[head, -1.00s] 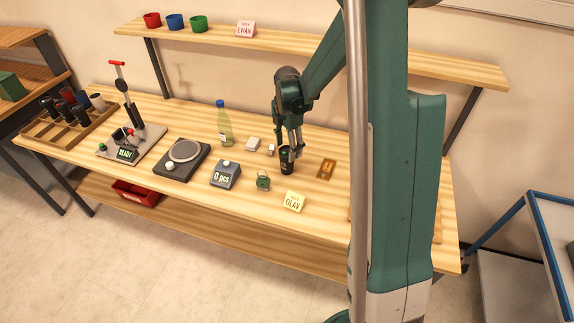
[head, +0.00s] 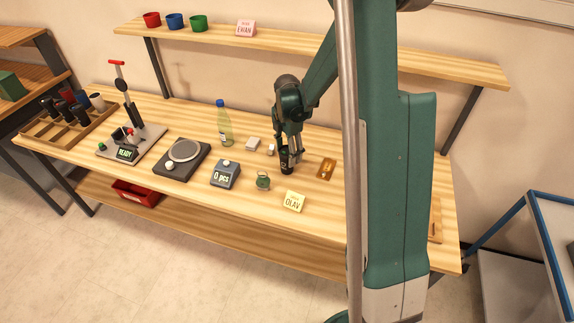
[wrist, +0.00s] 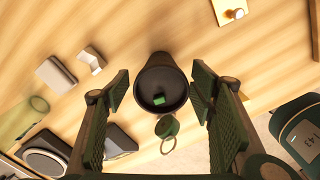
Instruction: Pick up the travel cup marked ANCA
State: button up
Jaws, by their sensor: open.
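A black travel cup (head: 287,167) stands upright on the workbench, right of the middle. In the wrist view I look down into its open top (wrist: 162,75), where a small green thing lies at the bottom. I cannot read a name on it. My gripper (head: 286,152) is low over the cup. In the wrist view its two fingers (wrist: 161,92) are open, one on each side of the cup, with gaps showing between them and the cup wall.
A green tag with a ring (head: 263,181) and the OLAV card (head: 293,201) are in front. A wooden plate (head: 326,169) lies right of the cup, small pale blocks (head: 253,144) left. A rack (head: 72,133) with several cups is far left.

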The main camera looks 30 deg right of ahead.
jog(key=shift+a+f+b, duration=0.1)
jog(key=shift+f+b, duration=0.3)
jog(key=shift+f, duration=2)
jog(key=shift+s, duration=0.1)
jog(key=c, duration=0.8)
